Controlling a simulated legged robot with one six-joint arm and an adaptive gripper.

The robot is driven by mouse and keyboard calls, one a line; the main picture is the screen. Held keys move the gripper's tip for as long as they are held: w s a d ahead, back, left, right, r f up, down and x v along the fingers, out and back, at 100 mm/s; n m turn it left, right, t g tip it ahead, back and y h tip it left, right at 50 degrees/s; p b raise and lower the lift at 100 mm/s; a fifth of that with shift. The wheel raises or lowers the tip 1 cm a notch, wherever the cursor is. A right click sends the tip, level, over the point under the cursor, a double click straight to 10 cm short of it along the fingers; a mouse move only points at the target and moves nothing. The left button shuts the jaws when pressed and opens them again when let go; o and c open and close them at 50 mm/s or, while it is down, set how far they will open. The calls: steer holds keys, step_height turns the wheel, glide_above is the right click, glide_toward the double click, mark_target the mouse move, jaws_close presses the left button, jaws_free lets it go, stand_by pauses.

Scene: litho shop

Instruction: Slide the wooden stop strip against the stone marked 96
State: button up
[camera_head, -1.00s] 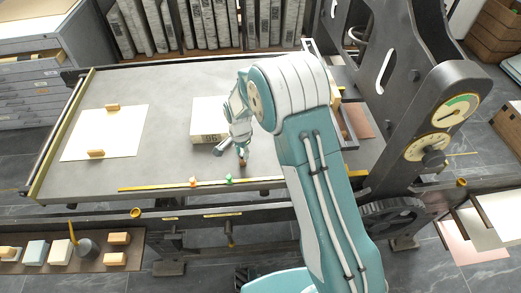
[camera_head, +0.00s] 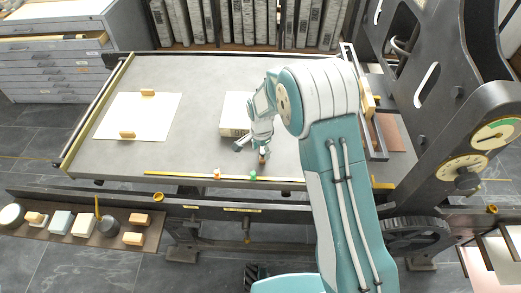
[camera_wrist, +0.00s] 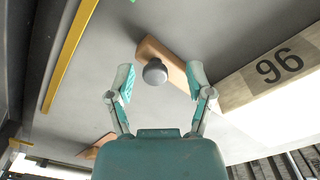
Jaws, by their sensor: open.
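The stone marked 96 (camera_head: 234,131) is a pale block on the grey press bed (camera_head: 200,82), partly behind my gripper (camera_head: 254,150). In the wrist view the stone (camera_wrist: 240,94) is at the right, its number facing the camera. The wooden stop strip (camera_wrist: 182,70) is an orange-brown bar with a round grey knob (camera_wrist: 155,72). My gripper (camera_wrist: 160,82) is open, one finger on each side of the knob, seemingly not pressing it. The strip's right end is close to the stone, behind the right finger; I cannot tell whether they touch. The head view mostly hides the strip.
White paper (camera_head: 158,117) with two wooden blocks lies at the bed's left. A yellow rule (camera_head: 185,175) with orange and green markers runs along the front edge. A tray of tools (camera_head: 70,226) is at front left. The press frame (camera_head: 440,130) stands on the right.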

steer(key=shift+d+r, duration=0.2)
steer(key=shift+r, duration=0.35)
step_height(320, 180, up, 11)
steer(key=shift+a, duration=0.25)
steer(key=shift+f, duration=0.1)
